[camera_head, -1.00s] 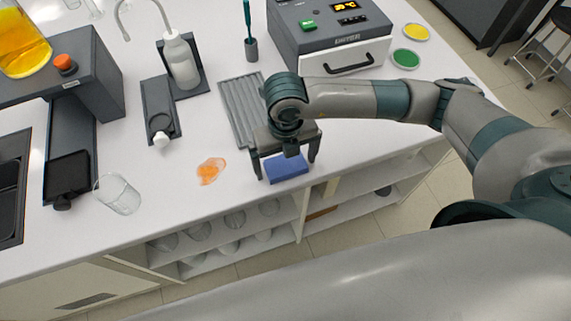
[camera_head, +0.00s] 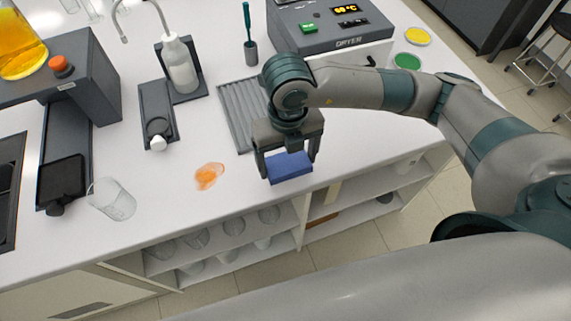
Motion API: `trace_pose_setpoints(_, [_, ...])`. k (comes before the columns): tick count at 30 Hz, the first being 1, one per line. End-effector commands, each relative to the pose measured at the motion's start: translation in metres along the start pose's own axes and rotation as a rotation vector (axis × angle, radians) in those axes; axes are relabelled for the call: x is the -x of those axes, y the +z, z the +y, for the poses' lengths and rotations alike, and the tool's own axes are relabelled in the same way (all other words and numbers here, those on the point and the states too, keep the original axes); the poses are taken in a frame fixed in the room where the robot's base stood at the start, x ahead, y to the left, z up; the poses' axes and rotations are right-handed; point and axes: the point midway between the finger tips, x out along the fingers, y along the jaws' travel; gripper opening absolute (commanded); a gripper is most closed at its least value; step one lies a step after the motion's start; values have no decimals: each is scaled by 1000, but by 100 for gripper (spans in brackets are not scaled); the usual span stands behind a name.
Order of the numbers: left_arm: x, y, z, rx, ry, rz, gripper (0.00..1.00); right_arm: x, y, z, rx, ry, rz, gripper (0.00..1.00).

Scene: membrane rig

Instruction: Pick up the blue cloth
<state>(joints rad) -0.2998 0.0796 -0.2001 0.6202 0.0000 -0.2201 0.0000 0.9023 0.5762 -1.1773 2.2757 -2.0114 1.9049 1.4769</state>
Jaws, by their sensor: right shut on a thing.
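The blue cloth (camera_head: 290,168) is a folded block shape near the front edge of the white bench. My right gripper (camera_head: 290,170) comes down over it from above, with one finger at each end of the cloth, and is shut on it. The gripper's palm hides part of the cloth's far side. I cannot tell whether the cloth still touches the bench. My left gripper is not in view.
An orange spill (camera_head: 209,176) lies left of the cloth. A grey ridged tray (camera_head: 236,112) lies behind the gripper, and a dryer box (camera_head: 330,28) stands at the back. Shelves with glassware are below the bench edge.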

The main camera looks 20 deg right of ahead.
Motion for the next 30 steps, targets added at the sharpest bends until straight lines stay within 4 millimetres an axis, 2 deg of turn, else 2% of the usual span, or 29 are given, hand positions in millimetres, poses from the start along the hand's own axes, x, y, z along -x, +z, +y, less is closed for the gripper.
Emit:
trace_pose_setpoints(11, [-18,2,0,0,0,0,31,33,-56,-4,5,1,-4,60])
trace_pose_setpoints(13, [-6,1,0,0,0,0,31,41,-62,-5,-1,-1,1,60])
trace_pose_setpoints(20, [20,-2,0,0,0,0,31,47,-70,-5,-1,0,3,60])
trace_pose_setpoints(30, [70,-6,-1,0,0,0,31,60,-90,-6,-2,1,4,60])
